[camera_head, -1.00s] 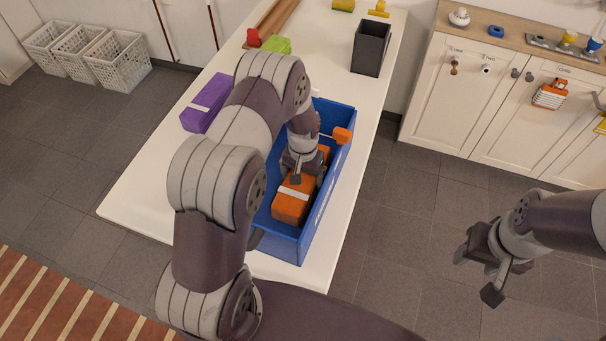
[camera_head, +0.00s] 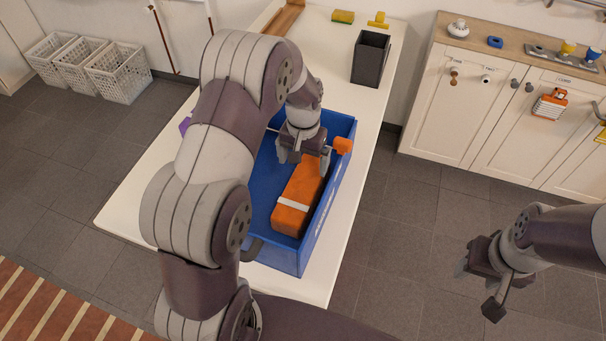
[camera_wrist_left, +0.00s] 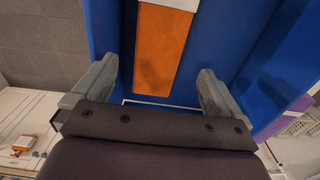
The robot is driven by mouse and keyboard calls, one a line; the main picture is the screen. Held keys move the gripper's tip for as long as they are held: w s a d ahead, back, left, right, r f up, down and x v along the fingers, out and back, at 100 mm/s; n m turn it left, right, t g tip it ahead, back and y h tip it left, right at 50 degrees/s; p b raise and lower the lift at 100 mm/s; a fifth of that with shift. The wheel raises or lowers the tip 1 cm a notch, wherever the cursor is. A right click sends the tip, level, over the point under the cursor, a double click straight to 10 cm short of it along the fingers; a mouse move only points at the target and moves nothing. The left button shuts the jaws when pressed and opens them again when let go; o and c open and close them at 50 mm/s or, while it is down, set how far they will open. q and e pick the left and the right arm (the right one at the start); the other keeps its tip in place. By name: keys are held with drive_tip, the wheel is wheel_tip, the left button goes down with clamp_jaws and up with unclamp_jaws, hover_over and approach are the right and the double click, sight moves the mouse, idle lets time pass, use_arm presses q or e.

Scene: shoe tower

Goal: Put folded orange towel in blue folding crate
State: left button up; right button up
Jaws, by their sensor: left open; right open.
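The folded orange towel (camera_head: 297,208), with a white band around it, lies inside the blue folding crate (camera_head: 296,262), along its right wall. It also shows in the left wrist view (camera_wrist_left: 158,50), on the blue crate floor. My left gripper (camera_head: 302,168) is open above the crate, over the towel's far end. In the left wrist view its two fingers (camera_wrist_left: 150,85) stand apart with nothing held between them. My right gripper (camera_head: 477,287) is open and empty over the floor, to the right of the table.
The crate stands on a white table (camera_head: 135,215). A dark grey bin (camera_head: 370,58) stands behind it. An orange piece (camera_head: 342,146) sits at the crate's right rim. A purple object (camera_head: 185,125) is mostly hidden by my left arm. White baskets (camera_head: 118,72) stand on the floor.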

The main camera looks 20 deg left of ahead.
use_arm(q)
drive_tip(key=s+d+r, duration=0.1)
drive_tip(key=s+r, duration=0.2)
drive_tip(key=s, duration=0.5)
drive_tip(key=s+d+r+t, duration=0.1)
drive_tip(key=s+r, duration=0.3)
drive_tip(key=s, duration=0.5)
drive_tip(key=shift+d+r, duration=0.25)
drive_tip(key=shift+d, duration=0.5)
